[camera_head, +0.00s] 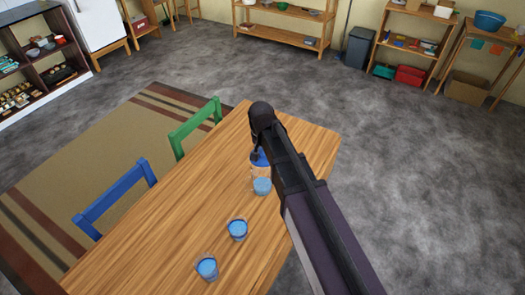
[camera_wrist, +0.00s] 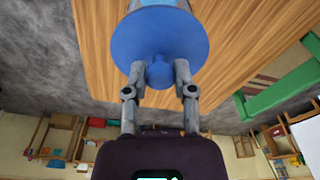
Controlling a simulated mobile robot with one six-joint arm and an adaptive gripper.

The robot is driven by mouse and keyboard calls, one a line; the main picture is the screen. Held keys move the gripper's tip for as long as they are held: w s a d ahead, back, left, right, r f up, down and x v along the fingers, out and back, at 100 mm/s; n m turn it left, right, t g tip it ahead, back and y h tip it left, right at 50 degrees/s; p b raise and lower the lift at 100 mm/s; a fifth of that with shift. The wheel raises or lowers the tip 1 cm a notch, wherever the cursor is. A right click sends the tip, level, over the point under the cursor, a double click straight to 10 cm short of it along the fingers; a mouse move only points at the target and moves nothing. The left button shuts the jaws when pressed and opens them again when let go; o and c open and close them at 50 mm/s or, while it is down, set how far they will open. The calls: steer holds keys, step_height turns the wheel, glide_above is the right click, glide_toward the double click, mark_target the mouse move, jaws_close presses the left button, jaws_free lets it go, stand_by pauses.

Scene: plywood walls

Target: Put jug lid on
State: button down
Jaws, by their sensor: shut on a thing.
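The blue jug lid (camera_wrist: 160,42) is a round disc with a knob, in the wrist view. My gripper (camera_wrist: 160,72) is shut on the knob, one finger on each side. In the head view the lid (camera_head: 260,158) shows partly behind my arm, at the top of the clear jug (camera_head: 260,172), which stands on the table. Light blue shows low at the jug; I cannot tell whether it is its contents or a cup in front. I cannot tell whether the lid rests on the rim or is just above it.
Two cups with blue contents (camera_head: 237,230) (camera_head: 207,268) stand on the wooden table (camera_head: 170,235), nearer the front. A green chair (camera_head: 195,125) and a blue chair (camera_head: 115,197) stand along its left side. Grey floor is open to the right.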

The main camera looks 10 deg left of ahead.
mark_target(262, 157)
steer(key=shift+f+b, duration=1.45)
steer(key=shift+f, duration=0.2)
steer(key=shift+f+b, duration=1)
stand_by(1.6)
steer(key=shift+c, duration=1.8)
jaws_free()
steer(key=shift+r, duration=0.25)
step_height(262, 157, up, 6)
steer(key=p, duration=0.6)
steer(key=w+d+r+p, duration=0.2)
steer(key=w+d+p, duration=0.1)
steer(key=w, duration=0.4)
steer(key=w+d+r+m+p, duration=0.1)
steer(key=w+d+r+p, duration=0.2)
steer(key=w, duration=0.5)
steer(key=shift+w+d+r+m, duration=0.2)
steer(key=shift+w+r+m, duration=0.05)
steer(key=shift+w+m, duration=0.05)
